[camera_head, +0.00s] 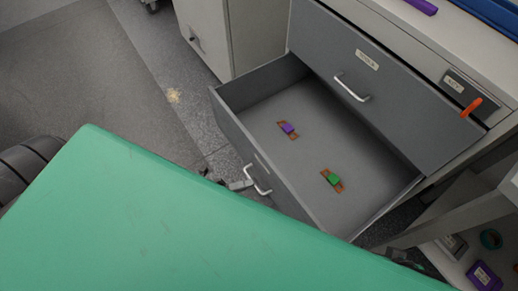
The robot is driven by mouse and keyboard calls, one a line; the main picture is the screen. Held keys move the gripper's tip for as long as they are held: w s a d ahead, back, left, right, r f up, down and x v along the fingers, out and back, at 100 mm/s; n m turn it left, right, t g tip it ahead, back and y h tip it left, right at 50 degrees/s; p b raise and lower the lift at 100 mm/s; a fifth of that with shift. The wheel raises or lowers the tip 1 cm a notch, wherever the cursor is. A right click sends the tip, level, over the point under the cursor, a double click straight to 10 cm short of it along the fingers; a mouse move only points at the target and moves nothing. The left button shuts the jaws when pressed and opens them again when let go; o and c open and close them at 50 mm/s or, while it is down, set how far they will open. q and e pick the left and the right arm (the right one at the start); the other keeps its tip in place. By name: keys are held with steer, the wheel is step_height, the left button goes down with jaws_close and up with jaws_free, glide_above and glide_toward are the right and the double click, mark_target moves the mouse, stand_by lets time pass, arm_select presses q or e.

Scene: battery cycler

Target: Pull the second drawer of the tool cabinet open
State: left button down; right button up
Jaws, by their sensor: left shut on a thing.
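The grey tool cabinet stands at the upper right. Its top drawer (378,84) is shut, with a silver handle (352,88) and a label. The second drawer (300,150), below it, is pulled well out, and its inside shows. A purple piece (288,128) and a green piece (333,178), each on a brown base, lie apart on its floor. My left gripper (243,184) is at the second drawer's silver handle (259,182), shut on it. The green surface in front hides most of that gripper and its arm. I do not make out my right gripper.
A large green surface (170,220) fills the foreground. An orange item (472,109) sticks out by the cabinet's upper right. Shelves at the lower right hold a purple item (484,275). Open floor (80,70) lies at the left, beside a pale cabinet (204,38).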

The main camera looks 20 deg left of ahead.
arm_select(q)
steer(key=shift+s+a+r, duration=0.1)
steer(key=shift+s+a, duration=0.3)
steer(key=shift+s, duration=0.2)
arm_select(e)
steer(key=shift+s+d+r, duration=0.1)
steer(key=shift+s+d, duration=0.1)
arm_select(q)
steer(key=c, duration=1.5)
jaws_free()
